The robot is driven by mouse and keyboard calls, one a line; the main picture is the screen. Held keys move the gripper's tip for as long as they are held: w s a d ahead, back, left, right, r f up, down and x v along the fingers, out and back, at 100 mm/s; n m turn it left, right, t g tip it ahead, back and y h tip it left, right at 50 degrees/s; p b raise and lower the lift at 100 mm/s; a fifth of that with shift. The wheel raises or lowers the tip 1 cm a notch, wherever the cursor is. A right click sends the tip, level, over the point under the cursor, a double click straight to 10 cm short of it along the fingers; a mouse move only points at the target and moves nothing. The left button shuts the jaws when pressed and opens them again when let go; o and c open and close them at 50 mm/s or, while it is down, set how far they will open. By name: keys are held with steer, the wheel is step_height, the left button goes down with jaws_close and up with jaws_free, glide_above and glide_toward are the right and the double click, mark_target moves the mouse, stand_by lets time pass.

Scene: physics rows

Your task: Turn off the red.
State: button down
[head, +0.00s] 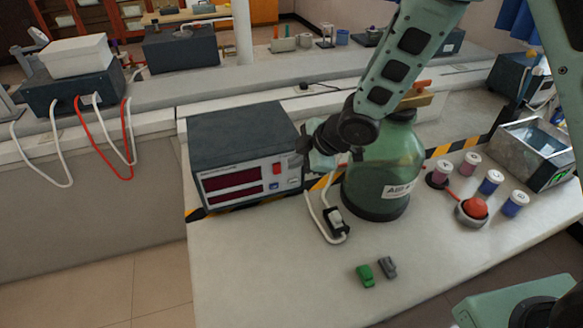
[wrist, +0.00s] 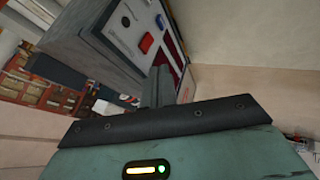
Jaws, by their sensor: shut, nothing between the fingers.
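A dark instrument box (head: 245,150) with a white front panel stands on the bench. Its panel carries two dark red displays (head: 233,179), a red switch (head: 277,168) and a blue button (head: 273,186). In the wrist view the red switch (wrist: 146,43) and blue button (wrist: 160,21) are both uncovered. My gripper (head: 303,143) is shut and empty, just right of the box's front panel, near the red switch but apparently apart from it. Its closed fingers (wrist: 158,84) point toward the panel in the wrist view. Whether the switch is on or off cannot be told.
A green glass bottle (head: 385,175) stands right behind my arm. A black switch on a white cable (head: 336,220) lies before it. A red dome (head: 474,208), several small jars (head: 490,181) and a metal bath (head: 535,150) are at right. Green (head: 365,275) and grey (head: 387,267) pieces lie in front.

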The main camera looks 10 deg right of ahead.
steer(key=w+v, duration=0.1)
steer(key=v, duration=0.5)
steer(key=shift+r+p, duration=0.25)
steer(key=shift+p, duration=0.1)
steer(key=shift+a, duration=0.15)
